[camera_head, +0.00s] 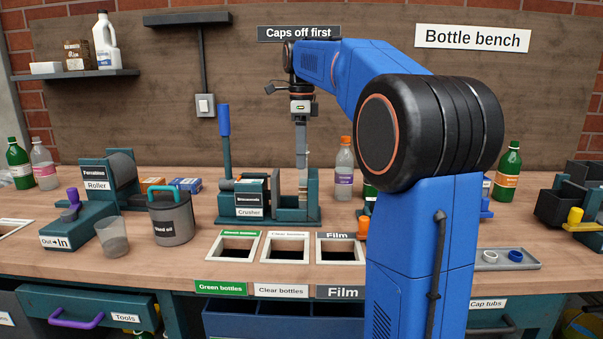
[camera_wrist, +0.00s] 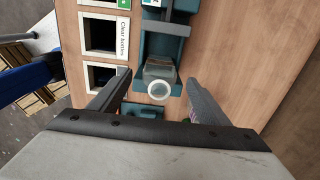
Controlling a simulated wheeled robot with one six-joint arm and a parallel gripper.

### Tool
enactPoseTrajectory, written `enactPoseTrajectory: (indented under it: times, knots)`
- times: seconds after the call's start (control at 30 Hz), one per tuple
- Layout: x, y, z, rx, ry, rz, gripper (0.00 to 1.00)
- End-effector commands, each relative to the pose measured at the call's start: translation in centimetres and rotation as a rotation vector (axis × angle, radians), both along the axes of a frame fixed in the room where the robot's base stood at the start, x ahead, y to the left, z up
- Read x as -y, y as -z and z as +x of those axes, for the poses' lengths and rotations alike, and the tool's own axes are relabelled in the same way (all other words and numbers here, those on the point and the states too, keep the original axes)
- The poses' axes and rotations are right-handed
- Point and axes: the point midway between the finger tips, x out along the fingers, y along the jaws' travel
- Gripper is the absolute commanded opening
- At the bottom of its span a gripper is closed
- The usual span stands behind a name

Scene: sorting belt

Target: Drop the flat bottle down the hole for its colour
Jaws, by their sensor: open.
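The flat bottle (camera_wrist: 158,70) looks clear and greyish, with a round pale neck facing the camera in the wrist view. It sits in the teal crusher (camera_head: 250,205); in the head view I cannot make it out. My gripper (camera_head: 301,160) points down over the crusher. In the wrist view my gripper (camera_wrist: 158,77) is open, one finger on each side of the bottle, with gaps showing. The green bottles hole (camera_head: 236,246), clear bottles hole (camera_head: 285,246) and film hole (camera_head: 340,248) are in the bench in front of the crusher.
The crusher's tall blue lever (camera_head: 224,122) stands at its left. A grey bin (camera_head: 172,222) and a roller (camera_head: 110,175) are further left. A purple-labelled bottle (camera_head: 344,172) stands behind right. A tray with caps (camera_head: 505,259) lies at right.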

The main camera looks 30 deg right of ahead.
Motion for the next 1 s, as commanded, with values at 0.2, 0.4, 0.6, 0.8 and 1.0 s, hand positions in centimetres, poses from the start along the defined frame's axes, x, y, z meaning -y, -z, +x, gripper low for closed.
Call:
enactPoseTrajectory:
  times: [0.2,0.4,0.6,0.8,1.0]
  knots:
    - [0.0,3.4,0.0,-0.001,0.0,0.001,0.7]
    - [0.0,5.3,0.0,-0.001,0.0,0.001,0.7]
    - [0.0,5.9,0.0,0.001,0.0,-0.001,0.7]
    - [0.0,5.9,0.0,0.001,0.0,-0.001,0.7]
    - [0.0,5.9,0.0,0.0,0.0,0.0,0.27]
